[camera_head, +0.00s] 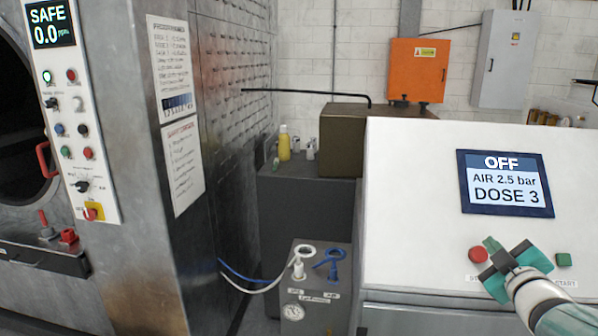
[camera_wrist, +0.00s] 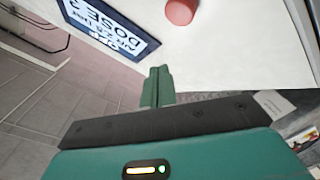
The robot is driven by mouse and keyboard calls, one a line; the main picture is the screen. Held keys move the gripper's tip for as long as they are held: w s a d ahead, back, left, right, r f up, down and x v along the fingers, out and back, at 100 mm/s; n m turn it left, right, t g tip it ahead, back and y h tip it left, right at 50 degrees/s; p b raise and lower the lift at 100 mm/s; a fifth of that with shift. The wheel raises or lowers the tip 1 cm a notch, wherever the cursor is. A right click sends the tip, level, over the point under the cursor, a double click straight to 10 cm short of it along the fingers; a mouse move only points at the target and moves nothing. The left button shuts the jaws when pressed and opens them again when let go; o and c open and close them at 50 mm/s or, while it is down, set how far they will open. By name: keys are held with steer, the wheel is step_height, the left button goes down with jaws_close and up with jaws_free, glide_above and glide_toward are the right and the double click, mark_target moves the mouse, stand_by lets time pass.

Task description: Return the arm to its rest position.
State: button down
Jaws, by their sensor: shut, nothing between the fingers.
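My gripper (camera_head: 492,246) is at the lower right of the head view, over the white sloped control panel (camera_head: 420,190). Its teal fingers are together and empty; they also show closed in the wrist view (camera_wrist: 157,86). The fingertips are just right of the red button (camera_head: 477,255) in the head view; whether they touch the panel I cannot tell. The red button also shows at the top of the wrist view (camera_wrist: 181,10). The green button (camera_head: 563,260) is to the right of my gripper. The panel's screen (camera_head: 506,182) reads OFF, AIR 2.5 bar, DOSE 3.
The washer front (camera_head: 130,265) with its control strip (camera_head: 75,110) stands at the left, its display (camera_head: 50,24) reading SAFE 0.0. A grey box with white and blue valves (camera_head: 315,290) stands left of the panel. Free space shows above the panel.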

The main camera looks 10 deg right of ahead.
steer(key=s+a+f+m+g+y, duration=0.1)
steer(key=s+a+f+m+g, duration=0.1)
steer(key=s+a, duration=0.3)
steer(key=s+a+f+m+g+y, duration=0.1)
steer(key=s+a+g, duration=0.4)
steer(key=a, duration=0.9)
steer(key=s+a+f+m+g+y, duration=0.2)
steer(key=s+a+f+m+g, duration=0.2)
steer(key=a, duration=0.6)
steer(key=shift+s+a+f, duration=0.2)
steer(key=shift+s+f, duration=0.55)
steer(key=shift+f, duration=0.05)
